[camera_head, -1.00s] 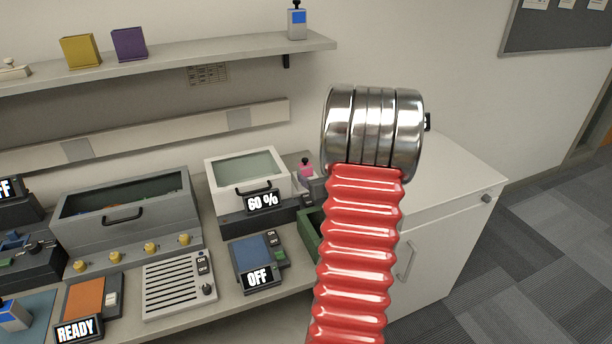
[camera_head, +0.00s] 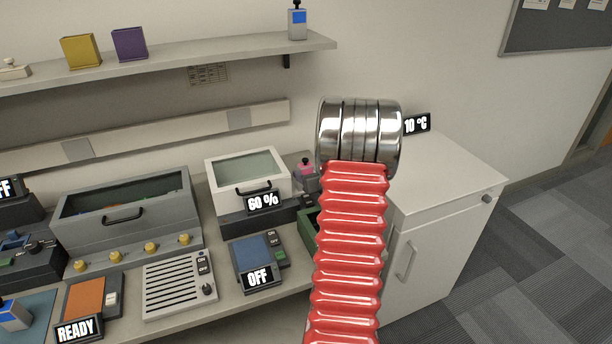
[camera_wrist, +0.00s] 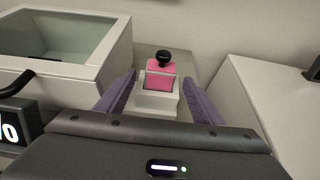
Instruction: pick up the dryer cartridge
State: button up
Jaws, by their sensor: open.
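A pink block with a black knob on top, which looks like the dryer cartridge (camera_wrist: 161,80), sits upright in a light grey holder (camera_wrist: 157,103) in the wrist view. It also shows, partly hidden by my arm, in the head view (camera_head: 305,168). My gripper (camera_wrist: 160,100) is open, with one purple finger on each side of the holder and cartridge in the picture. I cannot tell how far the fingertips are from it. In the head view my red arm and its metal wrist hide the gripper.
A white box with a glass lid and a 60 % display (camera_head: 247,172) stands left of the cartridge. A white cabinet (camera_head: 455,175) with a 10 °C display (camera_head: 416,123) stands to the right. A green bin (camera_head: 308,232) is partly hidden by my arm. A shelf (camera_head: 180,62) runs above.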

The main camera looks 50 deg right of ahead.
jog(key=shift+x, duration=1.3)
jog(key=c, duration=1.2)
jog(key=shift+r, duration=0.1)
notch_tip(320, 180, up, 10)
